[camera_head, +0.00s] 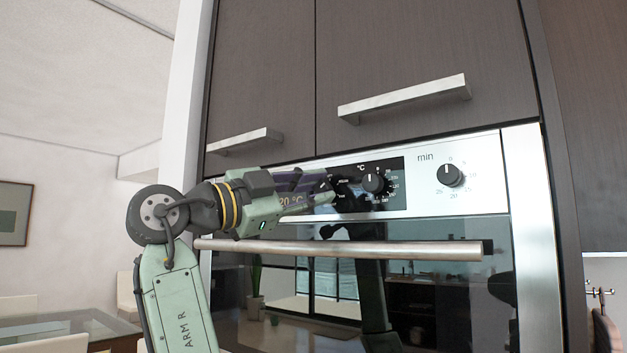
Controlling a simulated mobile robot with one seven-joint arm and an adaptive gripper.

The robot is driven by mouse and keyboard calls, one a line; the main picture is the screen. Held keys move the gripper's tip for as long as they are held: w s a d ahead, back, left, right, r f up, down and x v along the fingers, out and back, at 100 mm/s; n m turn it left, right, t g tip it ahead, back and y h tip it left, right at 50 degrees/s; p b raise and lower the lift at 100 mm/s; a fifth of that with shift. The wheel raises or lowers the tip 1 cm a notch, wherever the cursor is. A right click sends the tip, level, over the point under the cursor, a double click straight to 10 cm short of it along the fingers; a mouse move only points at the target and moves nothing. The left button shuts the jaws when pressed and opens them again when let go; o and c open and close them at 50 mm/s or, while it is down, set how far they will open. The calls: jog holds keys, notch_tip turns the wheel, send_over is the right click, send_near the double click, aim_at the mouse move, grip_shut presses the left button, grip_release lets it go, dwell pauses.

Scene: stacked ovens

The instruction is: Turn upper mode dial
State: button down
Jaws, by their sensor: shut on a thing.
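The upper oven's control panel (487,172) is a silver strip with a black section holding a display and dials. The timer dial (449,174), marked "min", stands farther right, clear of my gripper.
The oven's long bar handle (400,250) runs below the panel, close under my wrist. Cabinet handles (405,98) stick out above. The dark glass door (445,300) reflects the room. A glass table (60,332) stands at the lower left.

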jog(key=shift+m+g, duration=0.3)
jog(key=shift+m, duration=0.3)
jog(key=c, duration=1.4)
grip_release()
jog(key=v, duration=1.2)
jog(key=shift+a, duration=0.15)
